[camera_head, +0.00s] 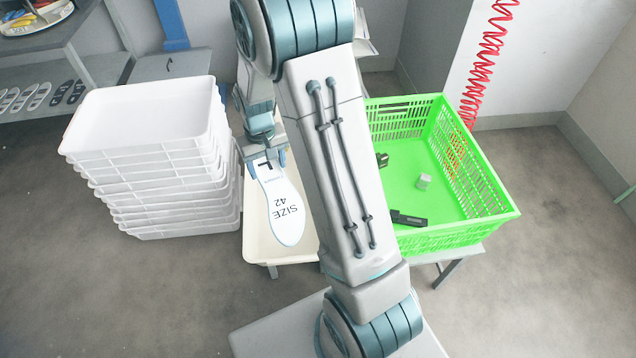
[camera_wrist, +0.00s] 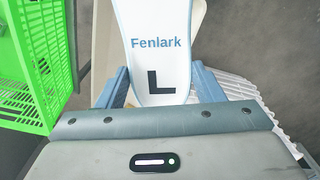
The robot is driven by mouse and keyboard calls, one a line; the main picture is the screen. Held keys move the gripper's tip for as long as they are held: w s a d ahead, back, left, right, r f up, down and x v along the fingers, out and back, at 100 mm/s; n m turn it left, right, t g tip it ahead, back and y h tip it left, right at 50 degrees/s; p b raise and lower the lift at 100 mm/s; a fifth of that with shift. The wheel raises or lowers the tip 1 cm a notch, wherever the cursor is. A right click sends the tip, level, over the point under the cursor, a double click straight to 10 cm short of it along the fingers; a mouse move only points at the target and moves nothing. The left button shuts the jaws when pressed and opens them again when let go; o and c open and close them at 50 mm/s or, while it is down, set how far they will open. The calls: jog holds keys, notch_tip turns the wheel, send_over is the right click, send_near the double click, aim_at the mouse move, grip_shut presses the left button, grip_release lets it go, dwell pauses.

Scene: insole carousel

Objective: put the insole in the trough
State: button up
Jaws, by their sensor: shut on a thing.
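In the wrist view the insole (camera_wrist: 160,45) shows "Fenlark" and a black "L" near the end held. My gripper (camera_head: 264,163) is shut on that end, with one blue finger on each side in the wrist view (camera_wrist: 158,88). The cream trough (camera_head: 256,246) lies below the insole in the head view, between the white tray stack and the green crate. The insole overlaps it in the picture and appears held above it. My arm hides the trough's right part.
A stack of white trays (camera_head: 150,190) stands at the left. A green crate (camera_head: 480,210) with a few small dark items stands at the right. A shelf with several insoles (camera_head: 38,97) is at the far left. A red coiled hose (camera_head: 482,75) hangs behind the crate.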

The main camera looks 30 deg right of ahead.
jog(key=w+f+n+b, duration=0.2)
jog(key=f+n+b, duration=0.8)
jog(key=f, duration=0.4)
jog(key=w+f+n+b, duration=0.2)
jog(key=f+n+b, duration=0.8)
jog(key=f, duration=0.5)
jog(key=w+f+n+b, duration=0.3)
jog(key=f+n+b, duration=0.7)
jog(key=f, duration=0.5)
jog(key=shift+d+f+n, duration=0.15)
jog(key=shift+d+n, duration=0.05)
jog(key=shift+n, duration=1)
jog(key=o, duration=0.7)
jog(key=shift+c, duration=0.2)
jog(key=o, duration=0.3)
